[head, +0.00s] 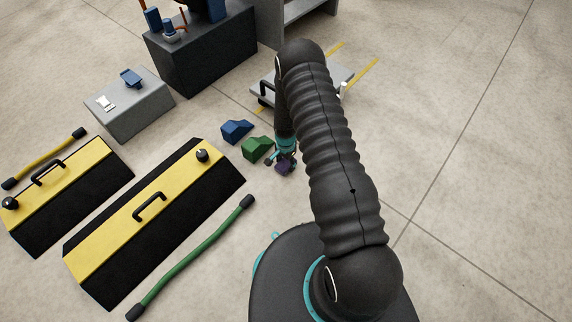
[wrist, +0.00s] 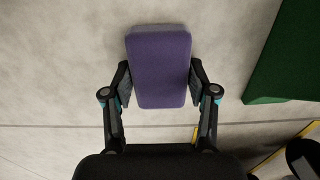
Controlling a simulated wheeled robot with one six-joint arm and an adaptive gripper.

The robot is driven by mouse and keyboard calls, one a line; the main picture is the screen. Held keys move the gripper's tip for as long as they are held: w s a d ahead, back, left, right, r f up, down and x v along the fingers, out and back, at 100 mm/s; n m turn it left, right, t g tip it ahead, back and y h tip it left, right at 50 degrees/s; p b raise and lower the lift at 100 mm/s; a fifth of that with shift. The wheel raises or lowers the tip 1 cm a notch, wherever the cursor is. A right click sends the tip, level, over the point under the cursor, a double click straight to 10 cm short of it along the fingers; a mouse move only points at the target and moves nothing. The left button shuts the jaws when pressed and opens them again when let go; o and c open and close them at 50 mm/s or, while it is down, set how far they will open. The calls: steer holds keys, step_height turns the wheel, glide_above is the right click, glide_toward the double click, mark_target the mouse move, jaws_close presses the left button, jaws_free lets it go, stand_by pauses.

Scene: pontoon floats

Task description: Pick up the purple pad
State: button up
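The purple pad (wrist: 160,65) is a rounded, upright-looking block in the middle of the wrist view. My gripper (wrist: 160,82) has one fingertip against each long side of it, so it is shut on the pad. In the head view the pad (head: 285,167) shows as a small dark purple shape at the end of my gripper (head: 284,158), partly hidden by the fingers. I cannot tell whether it touches the floor.
A green block (head: 257,149) lies just left of my gripper, with a blue block (head: 236,130) beyond it. Yellow-black floats (head: 150,215) and a green hose (head: 195,255) lie farther left. A grey box (head: 130,105) and dark cabinet (head: 205,55) stand behind. Floor at right is clear.

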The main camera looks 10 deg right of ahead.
mark_target(288, 163)
steer(key=shift+c, duration=0.5)
steer(key=shift+r, duration=0.55)
steer(key=r, duration=0.3)
steer(key=shift+s+d+r, duration=0.3)
steer(key=shift+d+r, duration=0.05)
steer(key=shift+r, duration=0.05)
steer(key=s+d+r+p, duration=0.1)
steer(key=s+d+r, duration=0.5)
steer(key=s+d, duration=0.1)
steer(key=shift+d, duration=0.65)
